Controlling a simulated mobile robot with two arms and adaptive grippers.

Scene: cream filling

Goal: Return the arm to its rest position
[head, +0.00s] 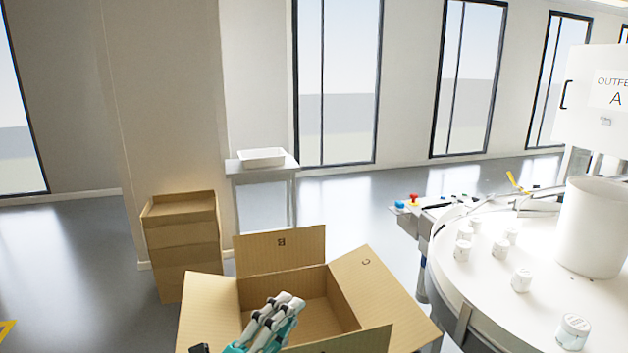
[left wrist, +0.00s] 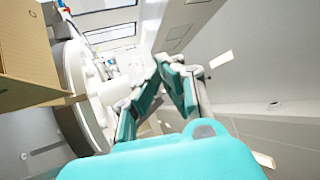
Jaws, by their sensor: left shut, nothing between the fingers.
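My left gripper (head: 286,301) shows at the bottom of the head view, in front of the open cardboard box (head: 207,306). It is shut and holds nothing. In the left wrist view its teal and white fingers (left wrist: 176,64) close toward each other, with nothing between them. A flap of the cardboard box (left wrist: 28,50) fills the left side of that view. My right gripper is not in view.
Stacked cardboard boxes (head: 181,240) stand behind at left. A white tray (head: 262,158) sits on a small table (head: 291,166). At right is a round white machine table (head: 487,300) with several white jars (head: 521,280) and a large white cylinder (head: 592,228).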

